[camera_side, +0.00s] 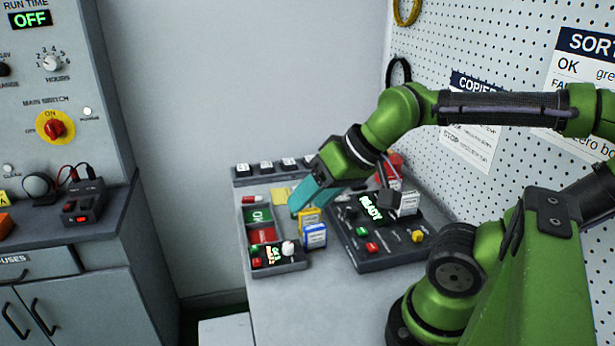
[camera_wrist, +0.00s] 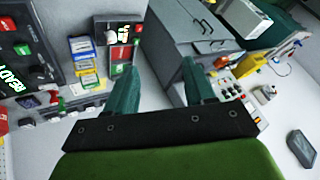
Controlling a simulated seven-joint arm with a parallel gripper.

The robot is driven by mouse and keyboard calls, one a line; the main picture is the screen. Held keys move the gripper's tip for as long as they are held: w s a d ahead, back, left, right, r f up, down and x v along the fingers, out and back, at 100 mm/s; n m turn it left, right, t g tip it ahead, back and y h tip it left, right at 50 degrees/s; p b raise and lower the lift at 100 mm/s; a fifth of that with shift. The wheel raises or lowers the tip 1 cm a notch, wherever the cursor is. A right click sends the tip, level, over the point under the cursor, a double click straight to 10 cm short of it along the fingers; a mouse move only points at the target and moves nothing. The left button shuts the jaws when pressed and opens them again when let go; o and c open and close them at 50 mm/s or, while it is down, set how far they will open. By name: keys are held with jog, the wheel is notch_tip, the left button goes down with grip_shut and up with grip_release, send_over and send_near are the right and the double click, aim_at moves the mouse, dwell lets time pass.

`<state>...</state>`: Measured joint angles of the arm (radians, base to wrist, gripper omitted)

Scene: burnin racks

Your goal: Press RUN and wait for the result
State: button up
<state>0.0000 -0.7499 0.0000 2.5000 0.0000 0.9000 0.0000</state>
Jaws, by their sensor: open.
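A dark test console (camera_side: 385,262) stands on the bench, with a lit display (camera_side: 371,207) reading READY in green. A green button (camera_side: 361,232), a red button (camera_side: 372,247) and a yellow knob (camera_side: 418,236) sit on its face; I cannot read which is labelled RUN. In the wrist view the READY display (camera_wrist: 12,82) is at the left edge. My gripper (camera_side: 297,208) is open and empty, its teal fingers above the bench left of the console. Both fingers of my gripper (camera_wrist: 160,78) show apart in the wrist view, with nothing between them.
Left of the console stand yellow and blue-white boxes (camera_side: 314,237), green and red bins (camera_side: 258,217) and a small lit unit (camera_side: 278,257). A row of dark blocks (camera_side: 266,168) lies behind. A grey cabinet (camera_side: 70,292) stands left across a gap. The bench front is clear.

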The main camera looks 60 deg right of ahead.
grip_shut()
dwell(1.5)
